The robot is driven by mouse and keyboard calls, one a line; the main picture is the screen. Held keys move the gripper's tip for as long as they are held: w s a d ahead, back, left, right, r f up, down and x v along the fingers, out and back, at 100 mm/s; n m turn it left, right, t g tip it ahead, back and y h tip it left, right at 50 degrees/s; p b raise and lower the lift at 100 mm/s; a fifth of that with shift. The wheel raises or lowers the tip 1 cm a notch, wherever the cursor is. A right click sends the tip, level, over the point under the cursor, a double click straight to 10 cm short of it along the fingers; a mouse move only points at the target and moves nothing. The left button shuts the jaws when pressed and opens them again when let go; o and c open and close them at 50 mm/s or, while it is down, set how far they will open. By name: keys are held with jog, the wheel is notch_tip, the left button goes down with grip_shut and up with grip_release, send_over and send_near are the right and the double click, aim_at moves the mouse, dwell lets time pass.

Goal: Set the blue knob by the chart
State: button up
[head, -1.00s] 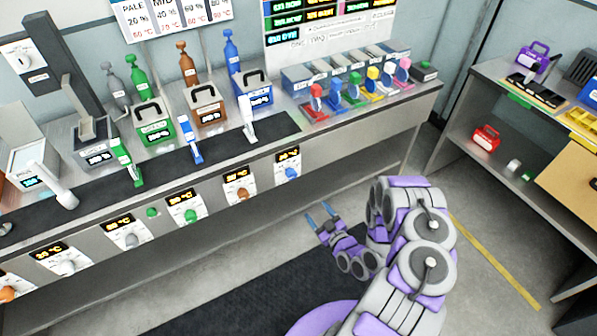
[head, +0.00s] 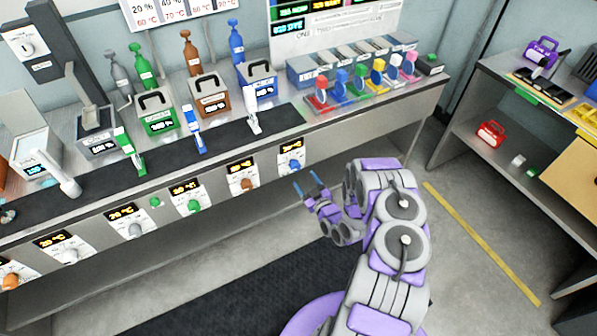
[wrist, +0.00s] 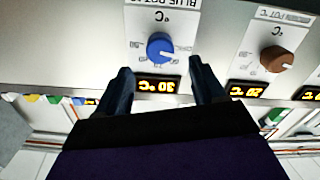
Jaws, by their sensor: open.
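The blue knob (head: 295,165) is on a white dial panel at the right end of the row on the bench front. In the wrist view the blue knob (wrist: 160,46) shows upside down, under a "BLUE POT" label, with a lit display (wrist: 158,85) that seems to read 30 °C. My gripper (head: 310,187) is open and empty, just below and in front of this panel. In the wrist view its two fingers (wrist: 158,78) point toward the panel, one on each side of the display, apart from the knob. The chart (head: 335,18) hangs on the wall above the bench; its lower part shows.
A brown knob (head: 246,184) and a green knob (head: 194,206) sit on panels left of the blue one. A second bench (head: 470,95) stands at the right. The floor between is clear.

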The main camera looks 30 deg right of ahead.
aim_at(298, 168)
jog(key=shift+w+a+b, duration=0.1)
jog(key=shift+w+b, duration=0.3)
jog(key=shift+w, duration=2.7)
jog(key=c, duration=1.1)
jog(key=shift+o, duration=0.2)
jog(key=shift+m, duration=0.3)
jog(key=m+p, duration=0.2)
jog(key=shift+r+m, duration=0.15)
jog(key=shift+m, duration=0.15)
jog(key=shift+m+p, duration=1.55)
jog(key=shift+m, duration=0.65)
